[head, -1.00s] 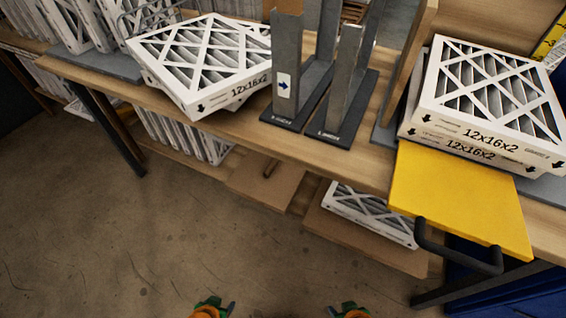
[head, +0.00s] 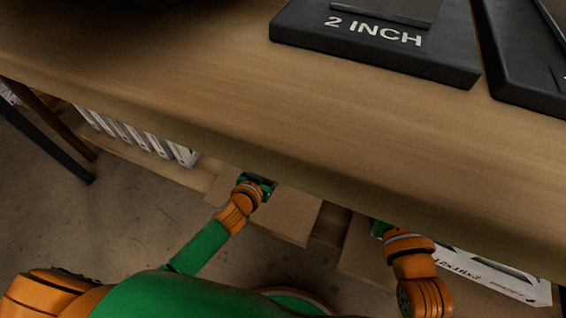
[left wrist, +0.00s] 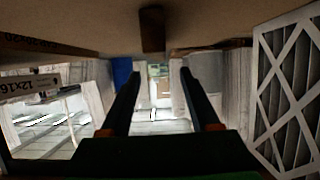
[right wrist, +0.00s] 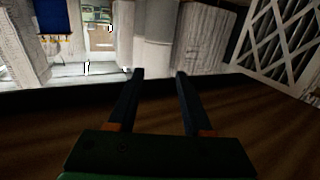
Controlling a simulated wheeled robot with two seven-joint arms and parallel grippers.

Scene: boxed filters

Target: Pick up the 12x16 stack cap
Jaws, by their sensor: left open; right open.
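I cannot tell which thing is the 12x16 stack cap. A white-framed filter marked 12x16x2 (head: 495,275) lies on the low shelf at the lower right of the head view. A label starting 12x16 shows on a box edge (left wrist: 30,87) at the left of the left wrist view. A filter with a white lattice (left wrist: 290,95) stands at that view's right. My left gripper (head: 262,180) is low by the table's front edge, open and empty (left wrist: 160,78). My right gripper (head: 378,226) is partly hidden by the table edge; its fingers are open and empty (right wrist: 160,74).
The wooden tabletop (head: 200,90) fills the head view, with its front edge above both hands. A dark base marked 2 INCH (head: 375,50) sits on it. White filters (head: 140,135) and a cardboard box (head: 290,215) are below. A latticed filter (right wrist: 280,45) shows in the right wrist view.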

